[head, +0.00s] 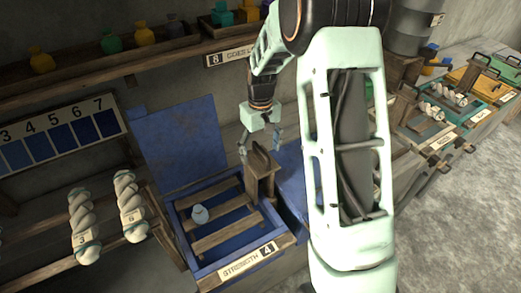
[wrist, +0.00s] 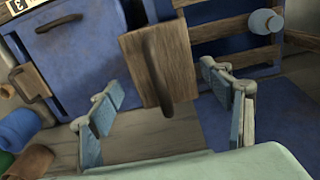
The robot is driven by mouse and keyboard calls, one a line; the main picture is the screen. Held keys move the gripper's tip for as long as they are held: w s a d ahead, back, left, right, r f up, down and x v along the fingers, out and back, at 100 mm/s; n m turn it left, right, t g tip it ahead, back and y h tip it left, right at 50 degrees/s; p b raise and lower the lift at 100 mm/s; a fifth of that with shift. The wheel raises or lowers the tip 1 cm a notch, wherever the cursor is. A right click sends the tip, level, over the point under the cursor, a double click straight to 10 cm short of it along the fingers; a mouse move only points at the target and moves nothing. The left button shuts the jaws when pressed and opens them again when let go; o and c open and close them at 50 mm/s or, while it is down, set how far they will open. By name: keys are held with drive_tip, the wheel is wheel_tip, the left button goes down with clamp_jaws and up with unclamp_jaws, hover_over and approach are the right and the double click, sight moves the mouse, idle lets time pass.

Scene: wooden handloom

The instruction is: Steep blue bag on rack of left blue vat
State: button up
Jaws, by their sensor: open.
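The left blue vat (head: 209,262) stands low in the middle of the head view, with a slatted wooden rack (head: 228,233) across its top and a "Strength 4" label. A pale blue bag (head: 199,214) sits on the rack's left part; it also shows at the top right of the wrist view (wrist: 265,22). An upright wooden board with a dark handle (head: 262,174) stands at the vat's right side. My gripper (head: 259,146) is open and empty, just above and behind this board. In the wrist view, the handled board (wrist: 180,55) lies between my open fingers (wrist: 162,88), apart from both.
A blue panel (head: 180,145) stands behind the vat. A shelf (head: 150,52) with small coloured bags runs above. More vats (head: 475,95) line the right, partly behind my arm.

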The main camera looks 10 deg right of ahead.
wheel_tip(320, 180, up, 7)
drive_tip(key=p, duration=0.4)
idle(0.5)
